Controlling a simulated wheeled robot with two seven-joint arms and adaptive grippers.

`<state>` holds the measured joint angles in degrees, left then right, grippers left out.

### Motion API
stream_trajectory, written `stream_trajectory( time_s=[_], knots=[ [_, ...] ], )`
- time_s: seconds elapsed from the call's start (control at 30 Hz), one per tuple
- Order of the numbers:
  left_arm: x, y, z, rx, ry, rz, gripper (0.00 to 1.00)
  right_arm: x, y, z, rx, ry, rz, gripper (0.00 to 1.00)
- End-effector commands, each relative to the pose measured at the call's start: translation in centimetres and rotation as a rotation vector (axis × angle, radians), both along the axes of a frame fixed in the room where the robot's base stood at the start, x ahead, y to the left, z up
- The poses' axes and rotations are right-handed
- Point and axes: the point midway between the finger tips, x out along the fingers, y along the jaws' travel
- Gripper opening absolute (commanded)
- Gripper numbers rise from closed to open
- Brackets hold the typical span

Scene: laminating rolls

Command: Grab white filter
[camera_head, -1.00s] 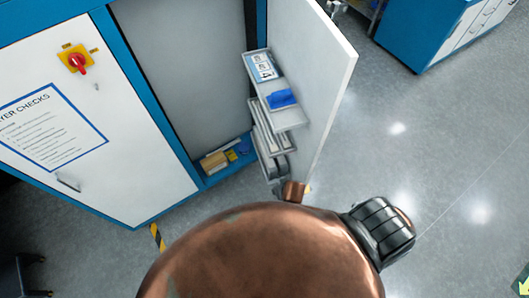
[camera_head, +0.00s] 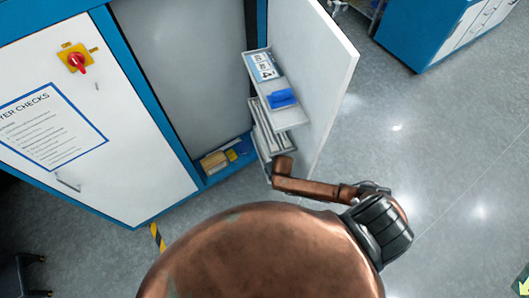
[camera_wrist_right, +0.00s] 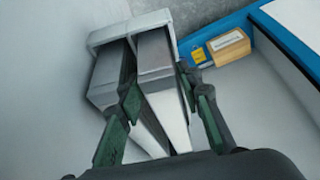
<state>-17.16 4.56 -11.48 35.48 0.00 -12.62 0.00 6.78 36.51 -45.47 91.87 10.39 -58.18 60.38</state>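Two long, pale box-shaped pieces stand side by side in a white door bin (camera_wrist_right: 130,27) in the right wrist view. The right-hand one, a white filter by its look (camera_wrist_right: 155,58), lies between my right gripper's fingers (camera_wrist_right: 158,85). The other pale piece (camera_wrist_right: 104,75) is left of it, partly behind the left finger. My right gripper is open, one finger on each side of the white piece; contact is not clear. In the head view, pale pieces show in the lower door bin (camera_head: 258,122), and my arm hides the gripper. My left gripper is not in view.
The open cabinet door (camera_head: 325,85) carries the bins. An upper bin holds a blue item (camera_head: 282,98) and printed packs (camera_head: 264,66). A cardboard box (camera_head: 213,161) sits on the blue cabinet floor. Open grey floor (camera_head: 440,150) lies to the right.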

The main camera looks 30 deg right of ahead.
Motion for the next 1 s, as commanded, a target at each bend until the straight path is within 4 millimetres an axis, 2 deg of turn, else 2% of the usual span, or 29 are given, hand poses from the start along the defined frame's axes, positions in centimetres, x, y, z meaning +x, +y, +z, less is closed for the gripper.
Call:
stream_trajectory(
  time_s=[0.2,0.7,1.0],
  knots=[
    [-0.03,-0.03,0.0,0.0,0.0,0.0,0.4,0.12,-0.03,0.02,0.0,-0.002,0.0,0.33],
    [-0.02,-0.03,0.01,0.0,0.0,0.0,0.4,0.1,0.03,0.03,0.001,-0.002,0.0,0.0],
    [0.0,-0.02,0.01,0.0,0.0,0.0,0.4,0.11,0.05,0.04,0.001,-0.002,0.001,0.0]
  ],
)
